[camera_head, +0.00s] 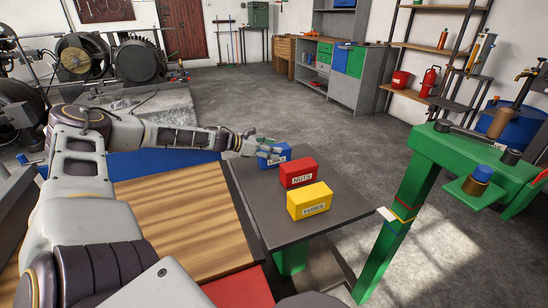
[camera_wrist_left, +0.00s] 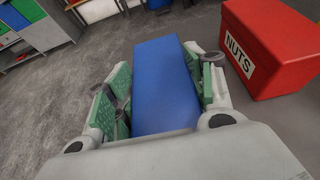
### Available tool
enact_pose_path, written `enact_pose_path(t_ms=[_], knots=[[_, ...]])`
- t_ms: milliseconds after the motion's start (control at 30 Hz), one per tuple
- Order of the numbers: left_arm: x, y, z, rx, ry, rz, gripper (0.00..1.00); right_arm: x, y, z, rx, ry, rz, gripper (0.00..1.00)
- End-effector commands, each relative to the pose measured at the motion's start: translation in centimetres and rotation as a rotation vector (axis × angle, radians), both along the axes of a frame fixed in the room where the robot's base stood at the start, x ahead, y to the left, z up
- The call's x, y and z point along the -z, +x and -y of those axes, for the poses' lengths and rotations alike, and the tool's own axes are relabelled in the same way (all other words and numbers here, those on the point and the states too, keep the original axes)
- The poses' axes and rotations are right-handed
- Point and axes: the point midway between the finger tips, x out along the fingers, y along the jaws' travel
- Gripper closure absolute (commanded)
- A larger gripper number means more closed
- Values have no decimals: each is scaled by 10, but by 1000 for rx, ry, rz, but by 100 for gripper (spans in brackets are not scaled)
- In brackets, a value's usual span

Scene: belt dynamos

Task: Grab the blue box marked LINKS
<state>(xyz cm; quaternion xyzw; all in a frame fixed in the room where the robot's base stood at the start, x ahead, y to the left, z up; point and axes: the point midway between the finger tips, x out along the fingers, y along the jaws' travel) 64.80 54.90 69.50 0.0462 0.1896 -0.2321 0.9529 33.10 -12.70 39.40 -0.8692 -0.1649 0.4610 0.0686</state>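The blue box marked LINKS (camera_head: 281,153) stands on the dark table at the far end of a row of three boxes. In the left wrist view the blue box (camera_wrist_left: 165,88) lies lengthwise between my fingers. My left gripper (camera_head: 268,148) reaches over it from the left. In the left wrist view the fingers of the left gripper (camera_wrist_left: 158,85) straddle the box, with green pads on both sides. They look open, very close to its sides; a thin gap seems to show on the left. Contact is hard to judge. My right gripper is out of view.
The red NUTS box (camera_head: 299,171) stands close beside the blue box, and the yellow FUSES box (camera_head: 310,201) is nearer. The dark table (camera_head: 262,214) is bare around them. A green stand (camera_head: 440,165) is at the right. A wooden board (camera_head: 185,215) lies at the left.

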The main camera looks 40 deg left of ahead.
Motion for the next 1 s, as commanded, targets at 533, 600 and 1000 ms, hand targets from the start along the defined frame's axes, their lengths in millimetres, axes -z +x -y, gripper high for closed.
enact_pose_path(t_ms=[533, 600, 1000], knots=[[-2, 1, 0, -1, 0, 3, 90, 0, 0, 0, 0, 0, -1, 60], [-4, 1, 0, -1, 0, 3, 90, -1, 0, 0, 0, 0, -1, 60], [-28, 1, 0, 0, 0, 5, 90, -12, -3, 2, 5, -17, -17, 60]])
